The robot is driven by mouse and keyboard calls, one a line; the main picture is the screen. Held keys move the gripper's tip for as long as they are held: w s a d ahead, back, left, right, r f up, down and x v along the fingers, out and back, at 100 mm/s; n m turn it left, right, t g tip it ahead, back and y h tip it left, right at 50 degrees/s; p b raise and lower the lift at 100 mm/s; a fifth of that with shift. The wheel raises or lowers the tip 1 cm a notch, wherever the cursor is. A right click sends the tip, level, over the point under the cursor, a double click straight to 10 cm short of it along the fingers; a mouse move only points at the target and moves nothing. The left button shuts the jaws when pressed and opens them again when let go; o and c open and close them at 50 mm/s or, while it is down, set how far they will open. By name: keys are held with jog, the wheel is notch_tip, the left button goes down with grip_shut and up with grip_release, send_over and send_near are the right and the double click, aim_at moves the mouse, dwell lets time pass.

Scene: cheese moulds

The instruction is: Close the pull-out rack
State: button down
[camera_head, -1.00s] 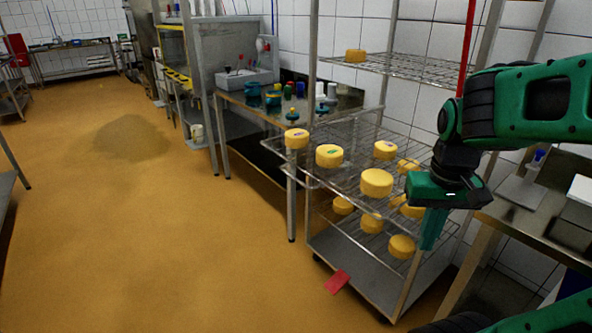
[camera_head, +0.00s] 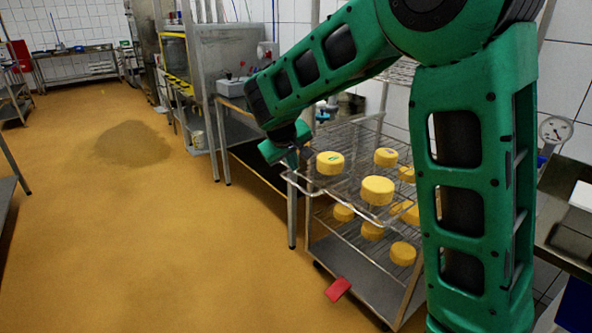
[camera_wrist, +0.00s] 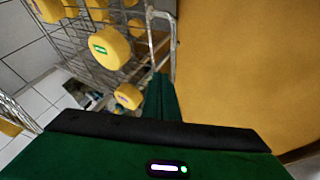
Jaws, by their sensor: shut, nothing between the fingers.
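The pull-out rack (camera_head: 322,187) is a wire shelf that sticks out from the front of a metal rack trolley, to the left in the head view. Its bent front rail also shows in the wrist view (camera_wrist: 151,32). Yellow cheeses ride on it, such as one (camera_head: 330,163) near its front, also seen in the wrist view (camera_wrist: 108,47). My gripper (camera_head: 291,160) is over the shelf's outer left end, shut and empty. In the wrist view its green fingers (camera_wrist: 160,98) are beside the front rail; I cannot tell whether they touch it. My arm hides part of the trolley.
A steel table (camera_head: 232,105) stands behind my gripper, and a counter (camera_head: 560,235) is at right. The floor at left is open.

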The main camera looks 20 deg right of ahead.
jog(key=x, duration=0.9)
jog(key=shift+d, duration=0.1)
